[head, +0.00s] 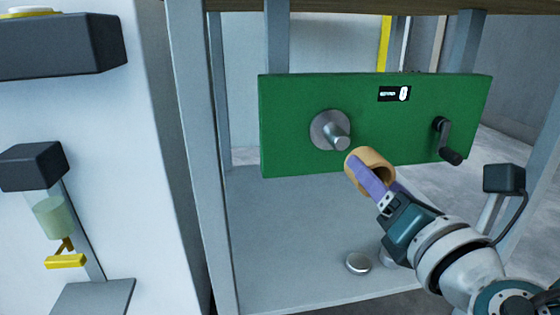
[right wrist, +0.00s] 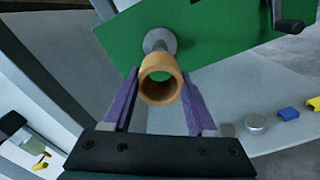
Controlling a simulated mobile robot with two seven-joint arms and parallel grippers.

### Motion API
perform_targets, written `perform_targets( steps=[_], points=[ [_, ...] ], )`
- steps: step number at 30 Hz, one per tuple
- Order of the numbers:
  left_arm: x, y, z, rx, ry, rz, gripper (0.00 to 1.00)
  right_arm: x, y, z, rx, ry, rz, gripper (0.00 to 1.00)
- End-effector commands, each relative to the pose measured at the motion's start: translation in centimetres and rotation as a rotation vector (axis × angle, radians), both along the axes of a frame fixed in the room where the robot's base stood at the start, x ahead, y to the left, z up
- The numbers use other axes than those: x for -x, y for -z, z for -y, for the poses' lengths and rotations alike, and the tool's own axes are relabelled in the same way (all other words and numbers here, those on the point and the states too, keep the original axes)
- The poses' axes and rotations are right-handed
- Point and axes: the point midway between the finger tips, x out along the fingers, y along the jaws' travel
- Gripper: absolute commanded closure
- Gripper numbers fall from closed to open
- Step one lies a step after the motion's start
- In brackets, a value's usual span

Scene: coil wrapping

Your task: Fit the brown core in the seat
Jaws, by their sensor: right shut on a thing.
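The brown core (head: 374,160) is a hollow tube, held in my right gripper (head: 372,179), whose purple fingers are shut on it. In the right wrist view the core (right wrist: 160,78) sits between the two finger tips (right wrist: 160,92), with its open end facing the camera. The seat is a grey round flange with a short peg (head: 330,130) on the green panel. It also shows in the right wrist view (right wrist: 158,42), just beyond the core. The core is apart from the peg in the head view, in front of it and lower right. My left gripper is not in view.
The green panel (head: 290,140) carries a black crank (head: 447,140) and a small display (head: 394,93). Metal discs (head: 358,262) lie on the grey shelf (head: 270,230). A blue and a yellow piece (right wrist: 289,113) show in the right wrist view. A grey post (head: 195,130) stands left.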

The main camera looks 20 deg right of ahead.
Motion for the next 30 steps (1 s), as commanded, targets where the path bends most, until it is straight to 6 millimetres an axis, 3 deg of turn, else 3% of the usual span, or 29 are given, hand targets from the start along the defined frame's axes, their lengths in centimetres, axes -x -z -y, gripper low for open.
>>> perform_targets(
  steps=[15,30],
  points=[
    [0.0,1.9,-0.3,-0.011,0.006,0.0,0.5,-4.8,0.1,1.1,0.001,0.0,0.004,0.97],
    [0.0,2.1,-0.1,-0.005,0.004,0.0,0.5,-5.5,-0.1,1.3,0.001,0.001,0.003,0.97]
  ],
)
